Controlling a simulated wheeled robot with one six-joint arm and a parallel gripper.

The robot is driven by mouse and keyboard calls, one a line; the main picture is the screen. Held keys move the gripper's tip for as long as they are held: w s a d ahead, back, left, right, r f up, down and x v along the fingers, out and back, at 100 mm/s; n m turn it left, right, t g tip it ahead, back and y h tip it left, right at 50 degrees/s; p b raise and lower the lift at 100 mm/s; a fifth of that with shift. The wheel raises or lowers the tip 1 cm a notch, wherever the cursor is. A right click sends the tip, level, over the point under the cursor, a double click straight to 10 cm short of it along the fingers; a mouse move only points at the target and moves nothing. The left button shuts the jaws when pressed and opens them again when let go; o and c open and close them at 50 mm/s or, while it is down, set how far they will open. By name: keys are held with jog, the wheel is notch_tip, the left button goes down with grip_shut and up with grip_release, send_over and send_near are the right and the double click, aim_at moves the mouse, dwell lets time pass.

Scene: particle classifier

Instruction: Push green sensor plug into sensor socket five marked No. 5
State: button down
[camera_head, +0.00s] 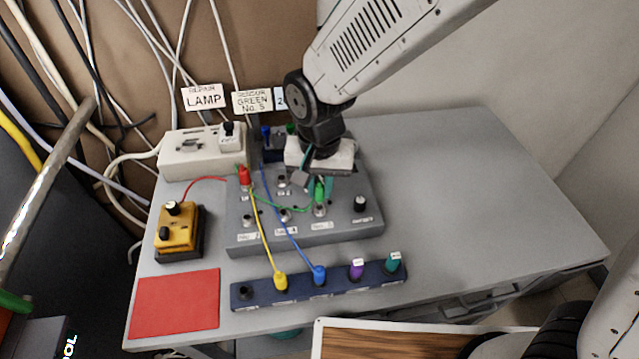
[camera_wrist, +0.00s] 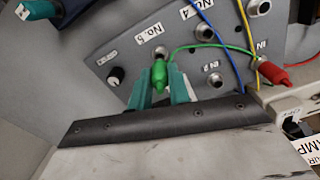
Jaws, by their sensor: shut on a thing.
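The green sensor plug (camera_head: 319,192) is held between the teal fingers of my gripper (camera_head: 320,183), above the grey control panel (camera_head: 360,226). In the wrist view the plug (camera_wrist: 159,76) sits between both fingertips (camera_wrist: 160,82), with its green cable running off to the right. Sensor socket five (camera_wrist: 161,52), a metal ring beside the label "No. 5" (camera_wrist: 150,33), is right at the plug's far end. In the head view the socket (camera_head: 319,210) is just below the plug. I cannot tell whether the tip touches or enters it.
A red plug (camera_head: 244,175) stands in the panel's left side. Yellow (camera_head: 264,250) and blue (camera_head: 295,245) cables cross the panel to the dark plug rack (camera_head: 335,288) in front. A black knob (camera_head: 360,203) is right of the socket. The table's right side is clear.

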aim_at(320, 196)
jog(key=shift+f, duration=1.5)
jog(key=c, duration=1.2)
grip_release()
jog(key=shift+c, duration=0.2)
jog(key=shift+r, duration=0.15)
notch_tip(320, 196, up, 8)
jog(key=shift+f, duration=0.2)
